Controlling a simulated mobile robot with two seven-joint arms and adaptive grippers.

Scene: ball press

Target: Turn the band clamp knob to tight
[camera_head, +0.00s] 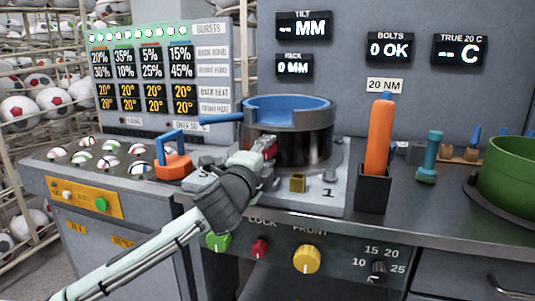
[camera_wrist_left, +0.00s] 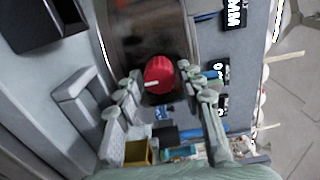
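The band clamp knob (camera_wrist_left: 159,75) is red with a white pointer mark and sits on the side of the dark metal cylinder (camera_wrist_left: 125,45). In the head view the knob (camera_head: 270,147) is partly hidden by my left gripper (camera_head: 258,160). In the left wrist view the fingers of my left gripper (camera_wrist_left: 162,90) are spread, one on each side of the knob. Gaps seem to show between fingers and knob, but I cannot tell whether either fingertip touches it. The right gripper is not in view.
A blue ring with a handle (camera_head: 285,103) tops the cylinder. An orange-handled tool (camera_head: 381,135) stands in a dark holder to the right, beside a teal tool (camera_head: 429,155). A brass block (camera_head: 297,183) sits close to my left gripper.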

